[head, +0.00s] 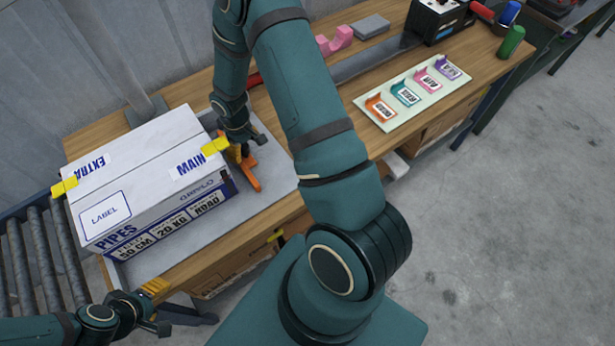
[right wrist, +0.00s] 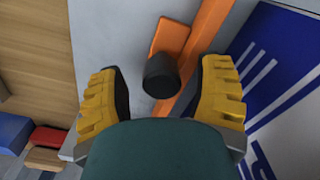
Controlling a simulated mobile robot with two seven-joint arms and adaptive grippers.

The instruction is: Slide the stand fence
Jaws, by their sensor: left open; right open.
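The orange stand fence (head: 252,183) stands on the grey plate beside the right side of the carton, partly hidden by my right arm. In the right wrist view the fence is a long orange bar (right wrist: 208,38) with a black round knob (right wrist: 160,74). My right gripper (head: 240,150) is over the fence; in its wrist view its yellow fingers (right wrist: 160,88) are open on either side of the knob, with gaps showing. My left gripper (head: 160,306) is open and empty at the lower left, in front of the carton's near edge.
The white carton (head: 140,165) with yellow tabs sits on the grey plate (head: 275,160). Rollers (head: 45,265) run at the left. A tray (head: 410,95) of coloured labelled pieces, a pink block (head: 335,40) and a green cylinder (head: 511,41) are farther along the bench.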

